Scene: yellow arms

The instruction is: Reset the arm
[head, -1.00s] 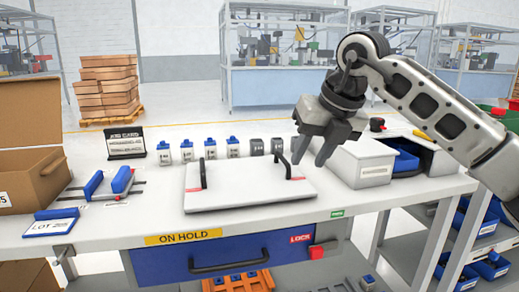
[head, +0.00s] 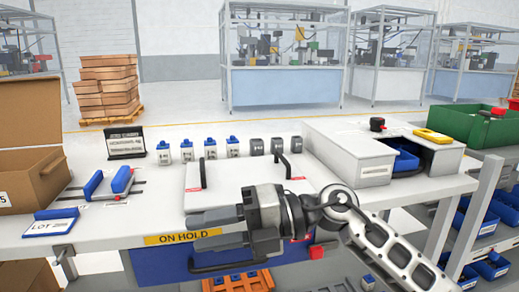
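My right arm (head: 385,245) comes in from the lower right and reaches left across the front edge of the workbench. Its gripper (head: 208,222) points left, low in front of the white panel with two black handles (head: 225,180). It hides the panel's front right part and part of the blue drawer front (head: 155,265). The fingers show side-on and overlap, so I cannot tell whether they are open or shut. I see nothing held in them. My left gripper is not in view.
The workbench (head: 110,228) carries a cardboard box (head: 30,165), a black sign (head: 126,143), blue blocks on rails (head: 122,180), a row of small blue and grey units (head: 210,148), and a white box housing (head: 350,155). A green bin (head: 470,125) stands at right. The drawer handle (head: 230,264) is just below the gripper.

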